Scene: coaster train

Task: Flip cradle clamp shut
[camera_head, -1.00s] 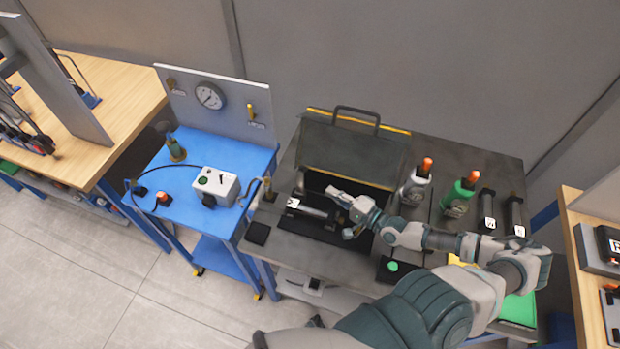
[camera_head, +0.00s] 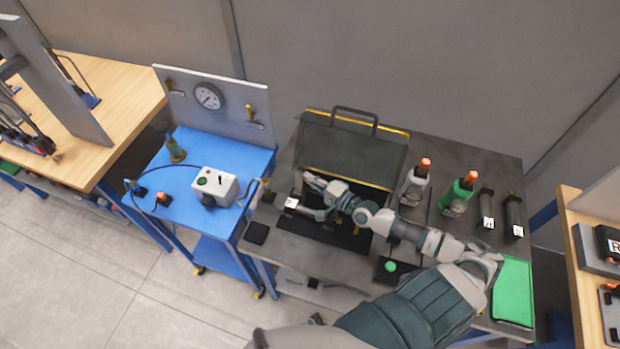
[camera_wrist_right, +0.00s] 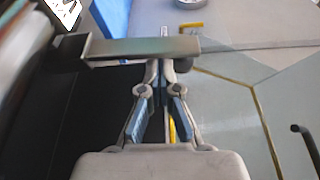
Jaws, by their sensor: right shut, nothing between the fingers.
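My right gripper (camera_head: 308,178) is over the dark recessed station in front of the raised lid, above a cylinder with a white label (camera_head: 292,202). In the right wrist view its fingers (camera_wrist_right: 164,72) are together with nothing between them. A grey metal bar (camera_wrist_right: 130,48), which looks like the clamp, crosses at the fingertips; I cannot tell whether it touches them. The cradle under the arm is mostly hidden in the head view, and the clamp cannot be made out there. My left gripper is not in view.
The raised lid (camera_head: 350,155) with a handle stands behind the station. Two bottles (camera_head: 413,185) with orange tops, two black labelled tools (camera_head: 486,208) and a green button (camera_head: 391,266) are to the right. A blue table (camera_head: 165,190) with a gauge panel is at left.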

